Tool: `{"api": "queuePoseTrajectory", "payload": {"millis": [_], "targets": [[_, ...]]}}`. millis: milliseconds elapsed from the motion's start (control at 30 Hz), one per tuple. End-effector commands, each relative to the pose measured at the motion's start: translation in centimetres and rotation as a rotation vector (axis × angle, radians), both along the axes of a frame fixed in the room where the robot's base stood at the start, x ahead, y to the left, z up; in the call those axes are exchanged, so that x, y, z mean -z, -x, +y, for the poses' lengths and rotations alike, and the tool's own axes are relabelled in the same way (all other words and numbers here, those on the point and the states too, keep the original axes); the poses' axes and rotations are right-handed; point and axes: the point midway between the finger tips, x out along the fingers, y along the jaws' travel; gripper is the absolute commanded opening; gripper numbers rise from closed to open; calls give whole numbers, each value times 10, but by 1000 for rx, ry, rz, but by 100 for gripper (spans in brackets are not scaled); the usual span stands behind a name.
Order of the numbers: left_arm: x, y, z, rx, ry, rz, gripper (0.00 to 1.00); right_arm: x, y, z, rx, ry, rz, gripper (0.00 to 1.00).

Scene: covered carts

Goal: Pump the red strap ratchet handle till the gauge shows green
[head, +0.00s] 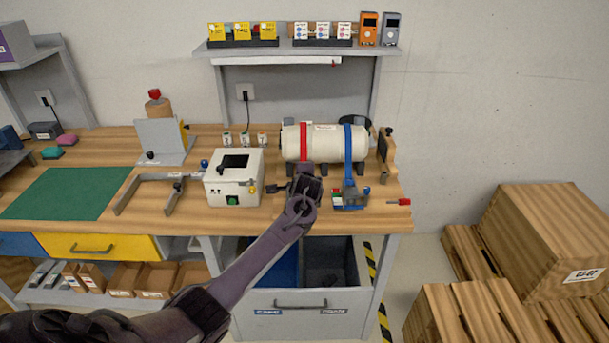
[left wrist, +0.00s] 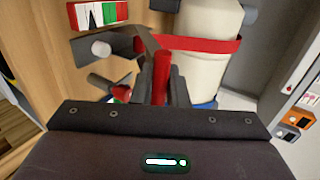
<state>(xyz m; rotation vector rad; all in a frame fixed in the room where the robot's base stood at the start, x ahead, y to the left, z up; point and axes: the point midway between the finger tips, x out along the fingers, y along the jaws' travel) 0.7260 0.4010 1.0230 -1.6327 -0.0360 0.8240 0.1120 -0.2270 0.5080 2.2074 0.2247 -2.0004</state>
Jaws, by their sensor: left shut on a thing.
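A cream cylinder (head: 325,143) lies on a stand on the workbench, with a red strap (head: 303,140) around it. The strap also shows in the left wrist view (left wrist: 205,45). My left gripper (head: 304,185) is in front of the cylinder, at the lower end of the red strap. In the left wrist view its fingers (left wrist: 158,85) are closed around the red handle (left wrist: 161,72). A gauge (left wrist: 98,14) with white, green and red segments shows beside the ratchet; I cannot tell its reading. In the head view my gripper hides most of the ratchet. My right gripper is out of view.
A blue strap (head: 348,142) with its own blue ratchet (head: 350,194) sits just right of my left gripper. A white box (head: 234,180) stands to the left. A red-handled tool (head: 398,202) lies near the right edge. A green mat (head: 65,193) is clear.

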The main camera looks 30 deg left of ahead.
Motion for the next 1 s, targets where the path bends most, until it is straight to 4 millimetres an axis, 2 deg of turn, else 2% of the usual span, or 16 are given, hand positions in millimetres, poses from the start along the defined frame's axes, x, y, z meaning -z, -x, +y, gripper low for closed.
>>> {"api": "queuePoseTrajectory", "payload": {"millis": [67, 433, 1000], "targets": [[-8, -5, 4, 0, -4, -2, 0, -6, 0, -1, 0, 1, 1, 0], [-23, -24, 16, 0, -7, -13, 0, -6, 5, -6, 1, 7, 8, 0], [-28, -30, 19, -2, -5, -18, 0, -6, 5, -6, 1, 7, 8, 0]]}}
